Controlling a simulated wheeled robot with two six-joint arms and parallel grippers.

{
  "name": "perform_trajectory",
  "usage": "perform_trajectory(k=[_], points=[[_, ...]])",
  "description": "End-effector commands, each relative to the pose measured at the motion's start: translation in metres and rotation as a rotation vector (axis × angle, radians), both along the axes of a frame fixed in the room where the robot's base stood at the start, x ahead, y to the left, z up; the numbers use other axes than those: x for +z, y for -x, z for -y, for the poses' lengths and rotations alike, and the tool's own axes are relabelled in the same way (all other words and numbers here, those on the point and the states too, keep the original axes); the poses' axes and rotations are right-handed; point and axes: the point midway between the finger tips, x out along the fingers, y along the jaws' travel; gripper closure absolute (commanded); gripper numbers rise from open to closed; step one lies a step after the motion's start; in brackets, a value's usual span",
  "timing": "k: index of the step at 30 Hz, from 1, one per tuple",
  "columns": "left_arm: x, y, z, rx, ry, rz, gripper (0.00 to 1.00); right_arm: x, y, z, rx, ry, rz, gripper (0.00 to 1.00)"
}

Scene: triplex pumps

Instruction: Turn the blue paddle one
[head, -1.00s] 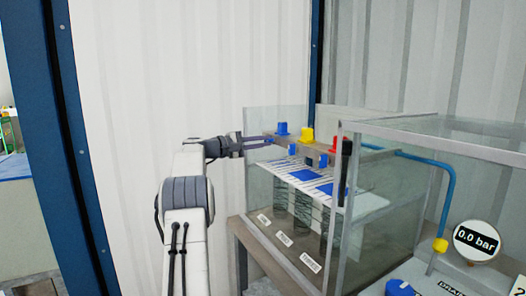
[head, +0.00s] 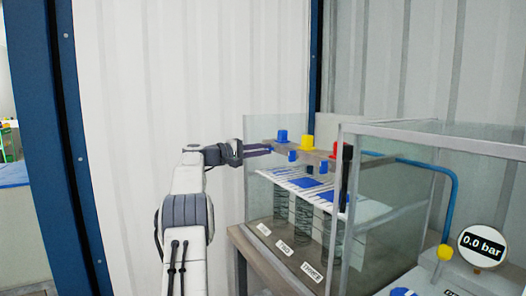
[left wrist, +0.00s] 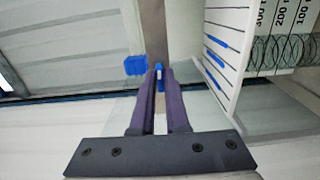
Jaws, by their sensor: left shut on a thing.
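A bar (head: 268,135) carries a blue cap (head: 282,135), a yellow cap (head: 307,142) and a red cap on top, with small blue paddles on its front side. My left gripper (head: 271,150) reaches in from the left to the bar's near end. In the left wrist view its two purple fingers (left wrist: 159,80) are shut on a small blue paddle (left wrist: 158,70) at the bar. The blue cap (left wrist: 135,65) stands just left of the fingertips there, apart from them. The held paddle's exact angle is hard to tell. My right gripper is out of view.
A glass-walled tank (head: 255,185) holds springs and a white striped board (head: 285,181) close beside the gripper. A glass frame (head: 430,139), a blue pipe (head: 455,195) and a gauge reading 0.0 bar (head: 482,246) stand at right. The white wall is left.

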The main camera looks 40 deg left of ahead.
Motion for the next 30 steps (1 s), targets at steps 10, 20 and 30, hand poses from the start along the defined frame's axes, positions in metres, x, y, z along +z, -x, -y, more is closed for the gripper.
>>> perform_trajectory(k=[10, 20, 30], points=[[-0.001, 0.000, 0.000, -0.001, -0.001, -0.002, 0.57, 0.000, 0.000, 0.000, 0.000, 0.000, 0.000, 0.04], [-0.002, 0.018, -0.008, 0.002, 0.000, -0.001, 0.57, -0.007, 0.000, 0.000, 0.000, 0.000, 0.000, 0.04], [-0.002, 0.078, -0.033, 0.002, 0.000, -0.002, 0.57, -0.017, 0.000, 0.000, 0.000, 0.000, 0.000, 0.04]])
